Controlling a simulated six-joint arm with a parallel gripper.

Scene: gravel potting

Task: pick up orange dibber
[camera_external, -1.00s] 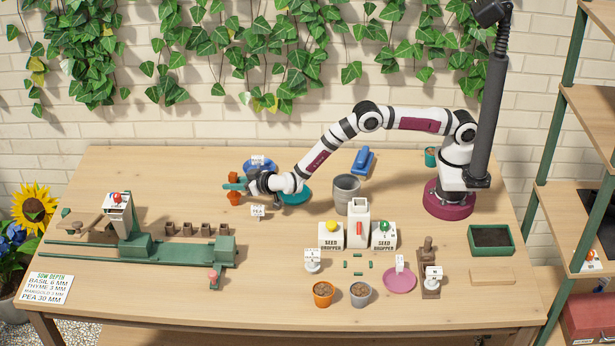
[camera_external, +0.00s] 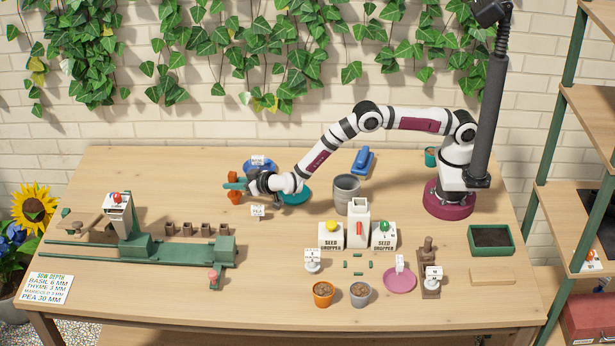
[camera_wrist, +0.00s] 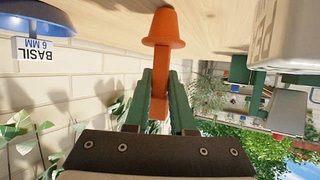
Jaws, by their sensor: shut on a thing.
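The orange dibber (camera_external: 232,176) stands upright at the back left of the table, beyond the seed bench. In the wrist view its narrow orange stem (camera_wrist: 158,112) is between my gripper's green fingers (camera_wrist: 160,85). Its lower part is in or joined to an orange pot-shaped piece (camera_wrist: 163,30), which appears to rest on the table; I cannot tell if they are separate. In the external view my gripper (camera_external: 235,185) reaches in sideways from the right and is shut on the dibber, with the pot-shaped piece (camera_external: 235,197) below.
A blue saucer (camera_wrist: 38,18) with a basil sign is close by, also in the external view (camera_external: 258,168). A pea sign (camera_external: 257,211) stands in front, and a teal dish (camera_external: 295,198) lies under my wrist.

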